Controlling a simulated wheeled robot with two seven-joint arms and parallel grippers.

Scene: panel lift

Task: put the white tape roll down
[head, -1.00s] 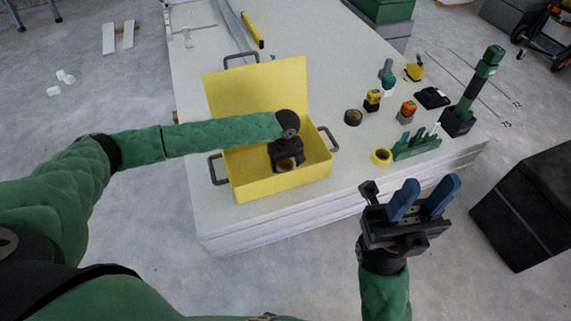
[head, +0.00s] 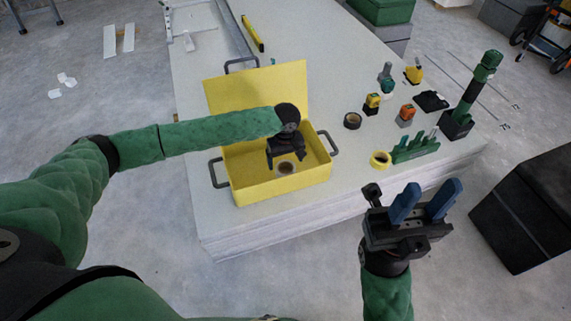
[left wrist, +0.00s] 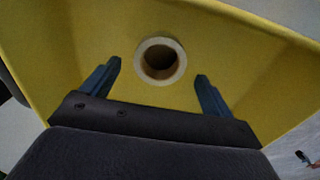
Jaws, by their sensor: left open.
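The white tape roll (head: 286,168) lies flat on the floor of the yellow toolbox (head: 282,191), near its front wall. In the left wrist view the white tape roll (left wrist: 161,61) shows as a pale ring with a brown core, clear of both fingers. My left gripper (head: 285,160) is above the roll inside the open box. In the left wrist view my left gripper (left wrist: 157,85) is open, its blue fingers apart with nothing between them. My right gripper (head: 425,200) is off the table's front edge, its blue fingers apart and empty.
The box's lid (head: 262,90) stands open behind it. A black box (head: 525,205) stands at the right.

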